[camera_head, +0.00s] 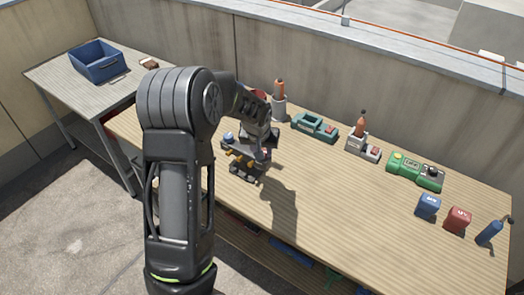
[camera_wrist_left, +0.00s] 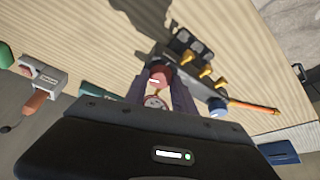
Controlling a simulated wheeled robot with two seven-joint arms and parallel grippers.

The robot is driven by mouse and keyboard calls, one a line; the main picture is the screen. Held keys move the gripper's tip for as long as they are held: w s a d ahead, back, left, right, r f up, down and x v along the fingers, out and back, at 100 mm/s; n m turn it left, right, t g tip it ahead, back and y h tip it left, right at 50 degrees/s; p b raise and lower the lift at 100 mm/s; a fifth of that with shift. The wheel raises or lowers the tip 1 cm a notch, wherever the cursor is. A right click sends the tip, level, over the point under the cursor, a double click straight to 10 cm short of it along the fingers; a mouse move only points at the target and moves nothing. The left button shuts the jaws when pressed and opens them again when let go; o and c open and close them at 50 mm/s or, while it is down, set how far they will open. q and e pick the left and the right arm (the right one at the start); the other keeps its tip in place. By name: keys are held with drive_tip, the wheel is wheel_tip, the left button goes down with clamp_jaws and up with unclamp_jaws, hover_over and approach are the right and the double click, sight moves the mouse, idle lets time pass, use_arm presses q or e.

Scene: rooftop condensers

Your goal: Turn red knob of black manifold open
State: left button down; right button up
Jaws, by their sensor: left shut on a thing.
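The black manifold (camera_head: 243,172) sits on the wooden workbench, partly hidden behind my left arm and hand in the head view. It also shows in the wrist view (camera_wrist_left: 190,58), with several yellow fittings and a blue knob (camera_wrist_left: 217,106). The red knob (camera_wrist_left: 160,74) is between the two fingers of my left gripper (camera_wrist_left: 163,88), which is shut on it. A round white gauge (camera_wrist_left: 155,101) shows just beyond the knob, between the fingers. The red knob's turned position cannot be told. My right gripper is in neither view.
A side table at left holds a blue bin (camera_head: 97,62). Along the bench's back stand an orange-topped torch (camera_head: 280,100), a teal tool (camera_head: 314,127), another torch (camera_head: 358,135) and a green device (camera_head: 415,170). Blue (camera_head: 428,206) and red (camera_head: 458,219) blocks sit at right. The bench's front middle is clear.

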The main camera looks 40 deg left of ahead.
use_arm(q)
drive_tip(key=n+b, duration=0.1)
drive_tip(key=n+y+b, duration=0.1)
drive_tip(key=shift+w+d+f+n, duration=0.15)
drive_tip(key=shift+n, duration=0.25)
drive_tip(key=n+g+y+b, duration=0.1)
drive_tip(key=n, duration=0.2)
drive_tip(key=shift+n, duration=0.3)
drive_tip(key=n+g, duration=0.1)
drive_tip(key=n, duration=0.1)
drive_tip(key=n+b, duration=0.1)
drive_tip(key=shift+w+n+g+y, duration=0.15)
drive_tip(key=shift+n+g+y, duration=0.15)
drive_tip(key=shift+n+g, duration=0.7)
drive_tip(key=shift+n, duration=1.1)
drive_tip(key=c, duration=1)
unclamp_jaws()
drive_tip(key=shift+c, duration=0.2)
drive_tip(key=shift+r, duration=0.2)
